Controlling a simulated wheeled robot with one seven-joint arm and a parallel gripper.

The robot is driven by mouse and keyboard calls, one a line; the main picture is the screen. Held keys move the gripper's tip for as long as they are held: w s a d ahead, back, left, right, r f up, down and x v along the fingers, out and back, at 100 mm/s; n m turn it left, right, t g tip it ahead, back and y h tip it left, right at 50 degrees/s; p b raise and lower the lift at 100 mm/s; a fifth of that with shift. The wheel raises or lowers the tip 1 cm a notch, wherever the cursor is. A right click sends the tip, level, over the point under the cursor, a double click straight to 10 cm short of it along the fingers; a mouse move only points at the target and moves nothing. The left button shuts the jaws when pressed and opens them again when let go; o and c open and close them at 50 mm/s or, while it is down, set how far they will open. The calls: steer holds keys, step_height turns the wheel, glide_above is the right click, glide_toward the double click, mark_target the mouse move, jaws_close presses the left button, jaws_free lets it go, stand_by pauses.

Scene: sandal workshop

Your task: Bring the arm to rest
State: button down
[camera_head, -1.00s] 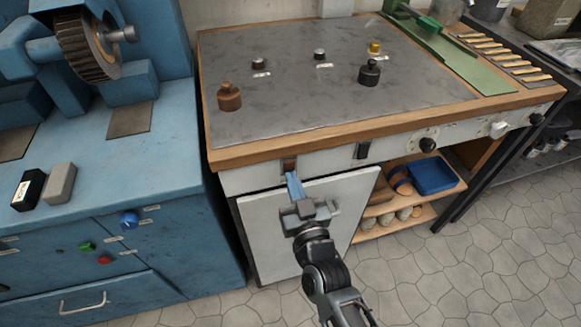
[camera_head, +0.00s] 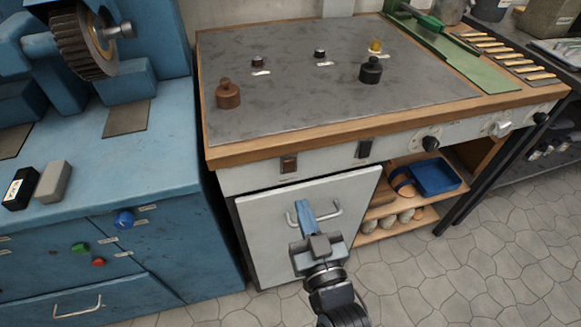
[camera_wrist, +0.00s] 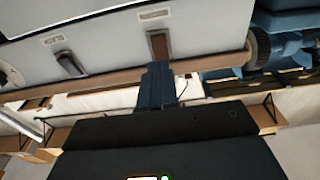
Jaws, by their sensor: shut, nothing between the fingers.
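My gripper (camera_head: 306,211) is in front of the white cabinet door (camera_head: 270,240) under the workbench, with its blue fingers shut and nothing between them. The fingers overlap the door's handle (camera_head: 333,208) in the head view; I cannot tell whether they touch it. In the wrist view the blue fingers (camera_wrist: 157,85) are together and point toward the bench's front panel, near a brown rocker switch (camera_wrist: 159,46).
The workbench top (camera_head: 300,95) carries a brown weight (camera_head: 228,94), a black weight (camera_head: 370,71) and small knobs. A blue machine cabinet (camera_head: 150,185) stands at the left. A shelf with a blue tray (camera_head: 436,177) is at the right. The tiled floor (camera_head: 480,260) is clear.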

steer(key=shift+s+d, duration=0.1)
steer(key=shift+s, duration=0.15)
stand_by(0.3)
steer(key=s+d+m+g+h, duration=0.1)
steer(key=s+d, duration=0.3)
steer(key=s, duration=0.3)
steer(key=s+d+r+m+h, duration=0.1)
steer(key=s+d, duration=0.2)
steer(key=s, duration=0.4)
steer(key=s+d+m+g+h, duration=0.1)
steer(key=s+d+h, duration=0.1)
steer(key=s+d, duration=0.35)
steer(key=s+d+r, duration=0.1)
steer(key=s+r, duration=0.2)
steer(key=s, duration=0.1)
steer(key=s+d+r+g, duration=0.1)
steer(key=s+d+r, duration=0.1)
steer(key=s, duration=0.3)
steer(key=s+d+r+h, duration=0.1)
steer(key=s+d+r, duration=0.1)
steer(key=s+r, duration=0.2)
steer(key=shift+s+d+r+g, duration=0.25)
steer(key=shift+s+g, duration=0.15)
steer(key=shift+s, duration=0.15)
